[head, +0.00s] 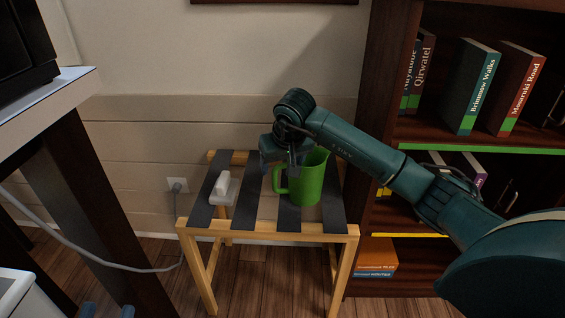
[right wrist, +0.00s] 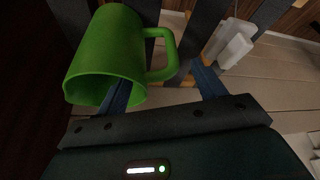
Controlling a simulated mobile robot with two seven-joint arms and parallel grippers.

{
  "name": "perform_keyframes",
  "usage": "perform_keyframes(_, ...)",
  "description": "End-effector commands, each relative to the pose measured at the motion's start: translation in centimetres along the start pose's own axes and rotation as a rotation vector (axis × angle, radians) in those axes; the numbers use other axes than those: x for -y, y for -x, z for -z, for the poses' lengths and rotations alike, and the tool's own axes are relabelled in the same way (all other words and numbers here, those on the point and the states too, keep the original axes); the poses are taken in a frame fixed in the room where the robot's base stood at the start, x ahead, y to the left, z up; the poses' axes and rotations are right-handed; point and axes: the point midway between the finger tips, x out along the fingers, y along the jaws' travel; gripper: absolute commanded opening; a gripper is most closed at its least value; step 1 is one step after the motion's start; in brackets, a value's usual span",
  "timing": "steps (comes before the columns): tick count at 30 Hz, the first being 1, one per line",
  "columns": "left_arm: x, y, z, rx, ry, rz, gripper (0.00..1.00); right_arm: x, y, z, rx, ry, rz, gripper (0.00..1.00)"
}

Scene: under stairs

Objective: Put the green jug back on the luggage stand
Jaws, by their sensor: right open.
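The green jug (head: 309,182) stands upright on the right part of the luggage stand (head: 270,236), a wooden frame with dark straps. Its handle faces left. My right gripper (head: 287,172) is open at the handle, pointing down from above. In the right wrist view, the jug (right wrist: 112,45) shows its open mouth, and its handle lies between the two blue fingers of my right gripper (right wrist: 165,88). One finger overlaps the jug's rim; I cannot tell whether either finger touches.
A bookshelf (head: 375,120) rises close on the right. A desk (head: 50,110) stands at the left, with a cable below.

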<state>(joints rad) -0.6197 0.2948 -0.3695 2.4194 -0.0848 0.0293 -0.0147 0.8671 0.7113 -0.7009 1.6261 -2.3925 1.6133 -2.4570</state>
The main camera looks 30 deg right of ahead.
Motion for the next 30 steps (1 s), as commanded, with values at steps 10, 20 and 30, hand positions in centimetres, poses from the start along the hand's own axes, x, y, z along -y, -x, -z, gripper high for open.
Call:
perform_keyframes(10,0.2,0.2,0.7,0.023,-0.049,0.001,0.36,-0.1,6.3,0.4,-0.005,0.001,0.0,0.69)
perform_keyframes(20,0.5,0.6,0.2,0.053,-0.094,0.012,0.36,0.0,11.5,0.2,-0.002,0.001,0.0,0.69)
perform_keyframes(30,0.4,0.8,-0.4,0.067,-0.092,0.016,0.36,2.4,10.8,-1.9,0.052,-0.035,0.089,0.69)
